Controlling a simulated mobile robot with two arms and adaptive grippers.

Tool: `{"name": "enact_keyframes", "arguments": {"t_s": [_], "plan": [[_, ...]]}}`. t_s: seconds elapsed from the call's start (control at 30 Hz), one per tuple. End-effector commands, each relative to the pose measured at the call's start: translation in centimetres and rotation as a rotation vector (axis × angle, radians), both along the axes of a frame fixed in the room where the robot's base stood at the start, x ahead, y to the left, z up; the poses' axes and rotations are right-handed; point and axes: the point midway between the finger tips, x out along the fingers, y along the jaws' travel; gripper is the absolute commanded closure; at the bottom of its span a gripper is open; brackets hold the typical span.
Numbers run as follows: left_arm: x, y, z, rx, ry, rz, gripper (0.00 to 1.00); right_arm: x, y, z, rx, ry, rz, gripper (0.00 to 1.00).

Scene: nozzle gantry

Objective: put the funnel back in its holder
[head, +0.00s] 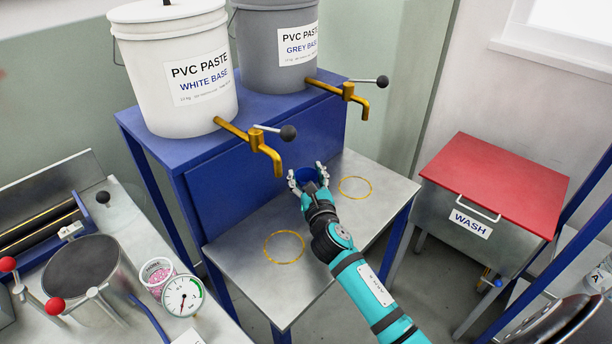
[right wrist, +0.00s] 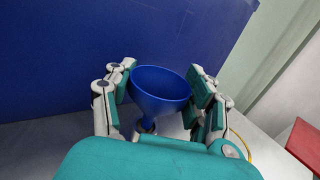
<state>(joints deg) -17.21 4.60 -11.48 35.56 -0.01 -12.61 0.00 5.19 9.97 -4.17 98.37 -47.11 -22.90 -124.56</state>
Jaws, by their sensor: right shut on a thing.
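The blue funnel (head: 307,174) is between the fingers of my right gripper (head: 308,181), above the back of the grey metal shelf and close to the blue panel. In the right wrist view the funnel (right wrist: 162,86) is roughly upright, its wide mouth up, with a finger against each side. Its lower end is partly hidden by my wrist; a small pale piece shows beneath it, and I cannot tell what it is. I cannot make out a holder for certain. My left gripper is not in view.
A white bucket (head: 172,65) and a grey bucket (head: 275,47) with brass taps stand on the blue stand (head: 200,160) above the shelf (head: 235,250). Yellow rings mark the otherwise clear shelf. A red-lidded wash tank (head: 495,185) is right; a gauge (head: 182,296) and pot (head: 82,268) are left.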

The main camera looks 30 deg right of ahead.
Motion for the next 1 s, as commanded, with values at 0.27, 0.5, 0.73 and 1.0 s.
{"name": "enact_keyframes", "arguments": {"t_s": [0.27,0.5,0.73,1.0], "plan": [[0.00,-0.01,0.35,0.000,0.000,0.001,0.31,0.00,0.00,0.06,-0.002,0.000,0.000,0.67],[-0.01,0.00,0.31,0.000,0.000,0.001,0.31,0.00,0.00,0.00,0.000,0.000,0.000,0.67],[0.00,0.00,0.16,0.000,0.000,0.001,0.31,0.00,0.01,-0.17,0.000,0.000,0.000,0.67],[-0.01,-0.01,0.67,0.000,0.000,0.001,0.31,0.00,0.01,0.31,0.000,0.000,0.000,0.67]]}}
